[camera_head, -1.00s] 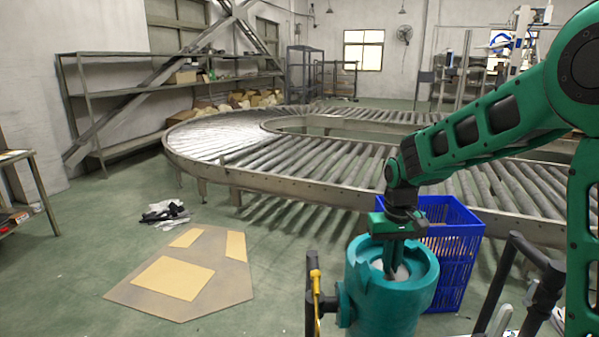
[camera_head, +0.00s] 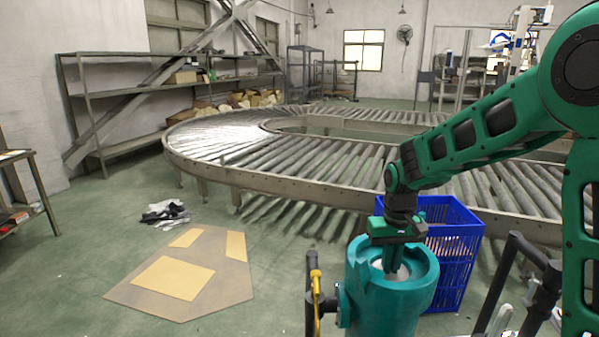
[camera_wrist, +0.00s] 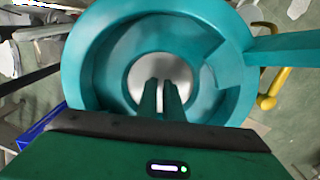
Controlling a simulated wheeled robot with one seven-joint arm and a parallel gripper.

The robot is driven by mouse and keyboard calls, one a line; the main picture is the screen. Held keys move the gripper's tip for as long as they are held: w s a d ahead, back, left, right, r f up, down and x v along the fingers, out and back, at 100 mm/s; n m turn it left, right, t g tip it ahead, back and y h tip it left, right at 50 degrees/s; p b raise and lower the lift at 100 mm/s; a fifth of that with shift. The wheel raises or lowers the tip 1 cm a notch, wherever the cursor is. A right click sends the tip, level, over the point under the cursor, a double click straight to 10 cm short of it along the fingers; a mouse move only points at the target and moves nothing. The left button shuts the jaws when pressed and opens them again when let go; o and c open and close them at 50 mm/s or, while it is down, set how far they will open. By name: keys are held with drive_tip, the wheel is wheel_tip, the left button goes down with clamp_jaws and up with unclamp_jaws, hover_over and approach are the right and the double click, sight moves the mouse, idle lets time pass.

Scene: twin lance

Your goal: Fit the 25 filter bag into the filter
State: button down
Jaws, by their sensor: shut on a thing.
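The filter (camera_head: 382,308) is a teal, round, open-topped housing in the lower right of the head view. In the wrist view its wide rim (camera_wrist: 82,62) surrounds a round central opening. The white filter bag (camera_wrist: 150,66) shows in that opening, and a little of it shows inside the filter in the head view. My gripper (camera_wrist: 161,84) points down into the filter, its two dark fingers close together and shut on the bag, with a thin pale strip between them. Most of the bag is hidden below the opening.
A blue crate (camera_head: 455,255) stands right behind the filter. A yellow-handled lever (camera_head: 316,285) is at the filter's left, and dark pipes (camera_head: 535,285) stand at its right. A roller conveyor (camera_head: 300,170) runs behind. A cardboard sheet (camera_head: 235,280) lies on the floor at left.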

drive_tip(key=c, duration=1.8)
unclamp_jaws()
drive_tip(key=shift+c, duration=0.2)
